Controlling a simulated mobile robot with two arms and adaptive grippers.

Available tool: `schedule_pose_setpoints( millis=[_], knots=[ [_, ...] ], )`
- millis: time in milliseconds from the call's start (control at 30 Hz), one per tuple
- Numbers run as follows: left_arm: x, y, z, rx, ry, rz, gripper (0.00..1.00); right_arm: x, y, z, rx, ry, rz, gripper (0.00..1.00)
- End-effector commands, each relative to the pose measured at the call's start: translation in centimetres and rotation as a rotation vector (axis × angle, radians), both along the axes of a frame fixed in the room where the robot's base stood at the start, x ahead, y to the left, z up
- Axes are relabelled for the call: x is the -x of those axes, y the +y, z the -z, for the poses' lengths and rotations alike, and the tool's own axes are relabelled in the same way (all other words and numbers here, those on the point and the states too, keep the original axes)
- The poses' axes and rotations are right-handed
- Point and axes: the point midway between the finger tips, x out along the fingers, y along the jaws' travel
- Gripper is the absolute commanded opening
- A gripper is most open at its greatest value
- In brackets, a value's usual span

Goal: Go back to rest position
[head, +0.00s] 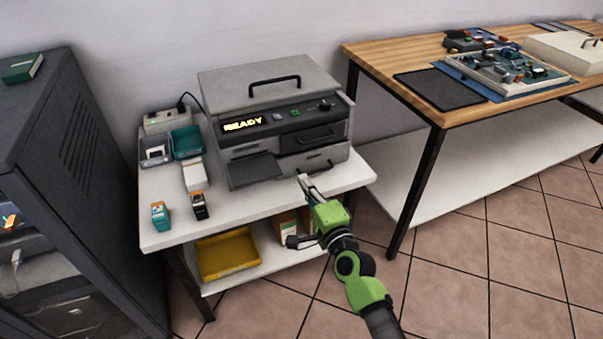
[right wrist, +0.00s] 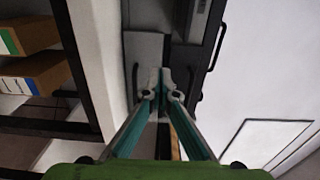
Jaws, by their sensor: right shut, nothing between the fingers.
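My right gripper (head: 304,184) reaches in from the lower right in the head view. Its tips are in front of the right part of the grey machine (head: 222,104), near the front edge of the white table. In the right wrist view the two fingers of the gripper (right wrist: 161,80) meet at the tips with nothing between them. Whether the tips touch the machine or table cannot be told. My left gripper is not in view.
The white table (head: 225,221) also bears small cartridges (head: 160,216) and a teal tray (head: 187,142). A yellow bin (head: 228,255) sits on its lower shelf. A dark cabinet (head: 85,190) stands left; a wooden workbench (head: 370,55) stands right. Tiled floor is clear at lower right.

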Motion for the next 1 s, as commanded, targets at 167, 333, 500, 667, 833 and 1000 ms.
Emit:
schedule_pose_setpoints(
  millis=[167, 333, 500, 667, 833, 1000],
  knots=[
    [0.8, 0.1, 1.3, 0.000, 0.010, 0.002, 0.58, 3.2, -1.2, 0.1, 0.001, 0.003, -0.001, 0.00],
    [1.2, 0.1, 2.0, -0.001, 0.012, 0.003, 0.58, 5.3, -1.9, 0.1, 0.000, 0.002, -0.001, 0.00],
    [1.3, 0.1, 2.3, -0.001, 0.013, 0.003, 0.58, 6.0, -2.1, 0.1, 0.000, 0.002, -0.001, 0.00],
    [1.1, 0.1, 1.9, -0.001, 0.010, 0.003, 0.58, 6.3, -2.0, 0.3, 0.025, 0.006, -0.013, 0.00],
    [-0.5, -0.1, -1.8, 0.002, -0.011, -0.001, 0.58, 9.9, -1.1, 2.5, 0.273, 0.051, -0.124, 0.00],
    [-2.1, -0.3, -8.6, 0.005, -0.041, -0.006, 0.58, 17.0, -2.3, 7.2, 0.721, 0.155, -0.323, 0.00]
  ],
)
